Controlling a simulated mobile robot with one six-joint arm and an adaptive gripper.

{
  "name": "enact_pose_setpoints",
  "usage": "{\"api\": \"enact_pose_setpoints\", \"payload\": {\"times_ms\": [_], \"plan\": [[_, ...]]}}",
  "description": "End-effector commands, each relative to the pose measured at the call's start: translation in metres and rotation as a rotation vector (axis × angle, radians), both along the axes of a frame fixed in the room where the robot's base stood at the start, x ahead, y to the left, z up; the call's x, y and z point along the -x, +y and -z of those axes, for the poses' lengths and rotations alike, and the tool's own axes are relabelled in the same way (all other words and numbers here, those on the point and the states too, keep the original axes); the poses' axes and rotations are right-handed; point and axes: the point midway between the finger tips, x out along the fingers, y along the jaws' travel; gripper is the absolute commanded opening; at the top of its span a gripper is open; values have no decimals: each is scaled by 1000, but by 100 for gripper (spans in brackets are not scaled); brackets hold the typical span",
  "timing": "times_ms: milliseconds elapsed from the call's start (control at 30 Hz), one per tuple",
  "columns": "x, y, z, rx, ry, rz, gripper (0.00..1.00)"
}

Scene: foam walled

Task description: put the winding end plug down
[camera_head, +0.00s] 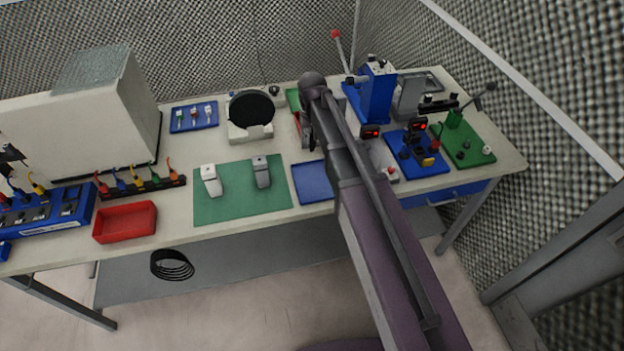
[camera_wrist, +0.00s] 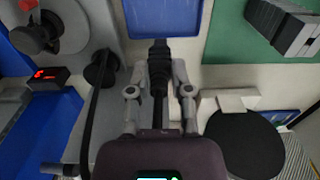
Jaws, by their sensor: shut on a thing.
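In the wrist view my gripper (camera_wrist: 160,74) is shut on a black, ribbed plug, the winding end plug (camera_wrist: 158,50). Its front end points towards the blue tray (camera_wrist: 165,18), and a dark stem runs back between the fingers. I cannot tell how high the plug is above the table. In the head view the blue tray (camera_head: 311,183) lies at the front of the table, right of the green mat, and its visible part is empty. My arm hides the plug and most of my gripper there.
The green mat (camera_head: 232,206) carries two grey-white blocks. A device with a black disc (camera_head: 251,108) stands behind it. A blue stand (camera_head: 376,93) and a blue board with small parts (camera_head: 417,153) are to the right. A red bin (camera_head: 125,222) is at the left.

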Motion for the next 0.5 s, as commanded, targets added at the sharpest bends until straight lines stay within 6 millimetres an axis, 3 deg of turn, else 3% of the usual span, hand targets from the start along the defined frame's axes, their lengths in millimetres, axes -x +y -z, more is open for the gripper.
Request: {"api": "enact_pose_setpoints", "payload": {"times_ms": [333, 500], "plan": [[2, 1, 1, 0, 0, -2, 0], [18, -2, 6, 0, 0, -2, 0]]}}
